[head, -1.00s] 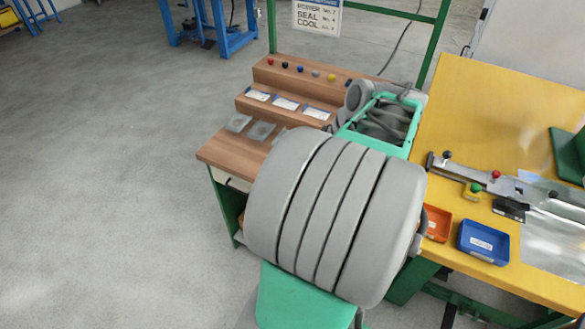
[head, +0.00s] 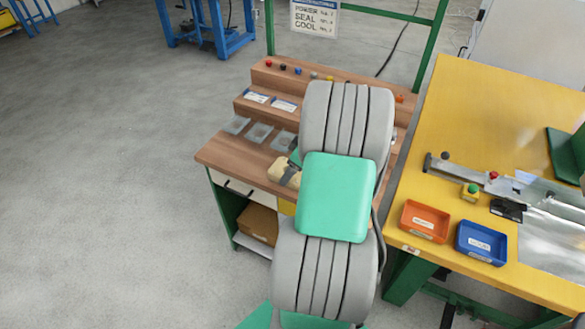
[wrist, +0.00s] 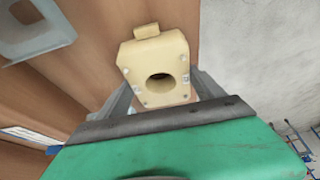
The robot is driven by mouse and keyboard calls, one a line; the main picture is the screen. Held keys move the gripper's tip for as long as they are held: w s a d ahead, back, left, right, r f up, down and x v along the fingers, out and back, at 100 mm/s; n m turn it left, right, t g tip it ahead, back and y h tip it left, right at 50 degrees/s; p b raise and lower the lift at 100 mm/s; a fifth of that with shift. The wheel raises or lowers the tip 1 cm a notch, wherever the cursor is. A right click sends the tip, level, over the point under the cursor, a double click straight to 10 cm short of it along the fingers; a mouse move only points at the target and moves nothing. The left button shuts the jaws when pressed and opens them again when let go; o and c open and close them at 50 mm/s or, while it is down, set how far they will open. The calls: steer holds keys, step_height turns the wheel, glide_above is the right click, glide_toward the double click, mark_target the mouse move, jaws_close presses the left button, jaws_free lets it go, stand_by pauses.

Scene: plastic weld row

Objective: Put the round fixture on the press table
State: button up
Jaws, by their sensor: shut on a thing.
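The round fixture (wrist: 158,70), a cream block with a round dark hole, sits between the two fingers of my gripper (wrist: 160,88) in the wrist view. My gripper is shut on it. In the head view the cream fixture (head: 285,172) shows at the front of the wooden bench (head: 225,158), beside my green and grey arm, which hides part of it. I cannot tell whether it touches the bench top. The yellow table (head: 462,115) stands to the right; I cannot tell for certain which is the press table.
The yellow table carries an orange bin (head: 425,221), a blue bin (head: 482,243) and a long metal device (head: 465,172). Its upper left surface is clear. A green post (head: 432,50) rises behind.

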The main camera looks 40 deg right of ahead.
steer(key=shift+f, duration=0.25)
steer(key=o, duration=1.6)
steer(key=shift+r, duration=0.1)
steer(key=shift+o, duration=0.2)
